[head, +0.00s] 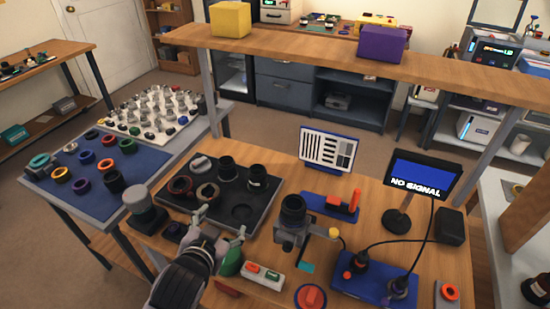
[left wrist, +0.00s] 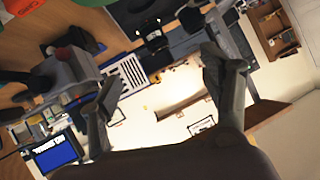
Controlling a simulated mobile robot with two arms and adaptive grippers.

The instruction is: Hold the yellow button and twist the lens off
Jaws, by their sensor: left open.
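A dark lens (head: 294,207) stands upright on a grey camera body (head: 287,238) on the wooden workbench. A small yellow button (head: 334,233) sticks out at the right of the body. My left gripper (head: 221,223) is open and empty, left of the camera and apart from it, over the front edge of the black tray. In the left wrist view my open fingers (left wrist: 160,67) have nothing between them. My right gripper is not in view.
The black tray (head: 268,214) holds several lens parts. A green object (head: 231,263) and a switch box (head: 262,276) are close to my left gripper. A blue base with cables (head: 375,283), a monitor (head: 421,178) and a test chart (head: 327,147) stand right and behind.

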